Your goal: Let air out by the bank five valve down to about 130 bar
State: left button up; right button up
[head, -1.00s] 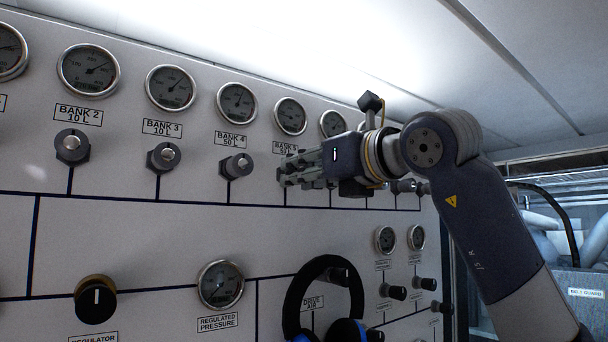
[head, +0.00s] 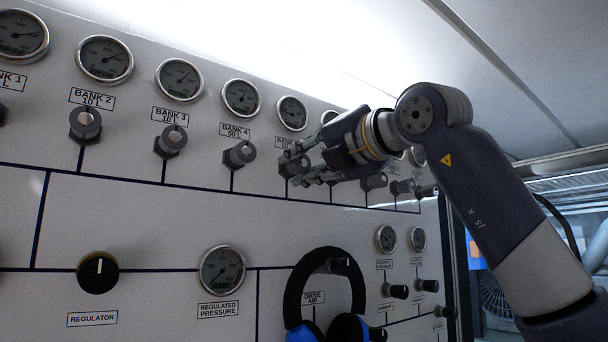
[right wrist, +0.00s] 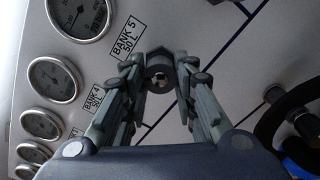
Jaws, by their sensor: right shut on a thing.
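The bank five valve is a dark round knob (right wrist: 160,73) with a lighter centre, on the white panel by the BANK 5 50 L label (right wrist: 125,38). In the right wrist view it sits between my right fingertips. My right gripper (head: 300,166) is shut on this knob and hides part of it in the head view. The bank five gauge (head: 292,113) is above the valve in the head view; it also shows at the top left of the right wrist view (right wrist: 80,16). Its needle is too small to read surely. My left gripper is not in view.
Bank 4's valve (head: 240,154) is close on the left, and another knob (head: 374,181) is on the right. Blue-and-black headphones (head: 328,290) hang below, near the regulated pressure gauge (head: 222,270). The regulator knob (head: 98,272) is at lower left.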

jog(key=m+b, duration=0.2)
jog(key=m, duration=0.3)
jog(key=shift+m+b, duration=0.3)
dwell(0.5)
jog(key=o, duration=1.1)
jog(key=shift+s+d, duration=0.1)
jog(key=shift+s+d, duration=0.15)
jog(key=shift+s, duration=0.1)
jog(key=v, duration=1.1)
dwell(0.3)
